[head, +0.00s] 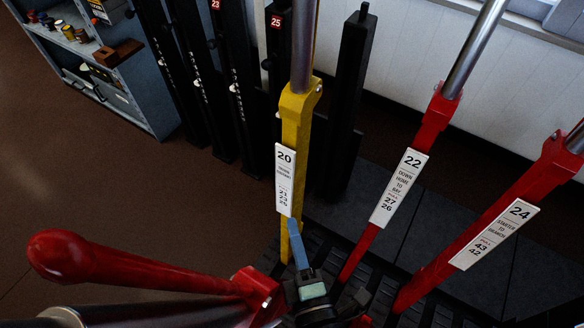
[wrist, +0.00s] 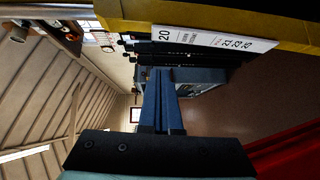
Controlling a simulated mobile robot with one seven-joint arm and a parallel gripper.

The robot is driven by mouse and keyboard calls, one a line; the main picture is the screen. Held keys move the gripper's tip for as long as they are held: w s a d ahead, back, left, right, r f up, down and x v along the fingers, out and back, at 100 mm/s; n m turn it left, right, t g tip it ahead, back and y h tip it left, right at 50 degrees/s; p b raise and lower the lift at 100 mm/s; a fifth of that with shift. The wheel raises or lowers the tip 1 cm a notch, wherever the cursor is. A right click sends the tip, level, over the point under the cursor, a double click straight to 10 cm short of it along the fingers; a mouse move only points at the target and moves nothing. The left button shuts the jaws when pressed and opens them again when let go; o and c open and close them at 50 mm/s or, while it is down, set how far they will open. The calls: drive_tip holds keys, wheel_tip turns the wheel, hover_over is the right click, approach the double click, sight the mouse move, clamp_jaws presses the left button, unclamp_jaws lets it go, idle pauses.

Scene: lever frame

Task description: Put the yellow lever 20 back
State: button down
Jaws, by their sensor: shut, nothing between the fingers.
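The yellow lever 20 (head: 293,130) stands nearly upright near the middle of the head view. Its white plate marked 20 (head: 284,180) faces me, and its metal upper shaft runs out of the top of the picture. My gripper (head: 293,226) is at the lower part of the lever, just below the plate, with its blue fingers shut and empty. In the wrist view, which is turned sideways, the shut fingers (wrist: 161,80) lie beside the yellow lever (wrist: 200,12) and do not enclose it. I cannot tell whether they touch it.
Red levers 22 (head: 432,120) and 24 (head: 470,235) stand to the right. A red bar with a rounded end (head: 130,265) reaches across the lower left. Black levers (head: 235,85) stand behind, and a grey shelf (head: 110,75) is at upper left. Brown floor at left is clear.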

drive_tip(key=p, duration=0.1)
hover_over(291, 177)
drive_tip(key=s+a, duration=0.3)
drive_tip(key=s, duration=0.3)
drive_tip(key=shift+w+d+f+p, duration=0.25)
drive_tip(key=shift+w+d, duration=0.5)
drive_tip(key=shift+w+d+f+p, duration=0.2)
drive_tip(key=shift+w+d, duration=0.5)
drive_tip(key=shift+d, duration=0.05)
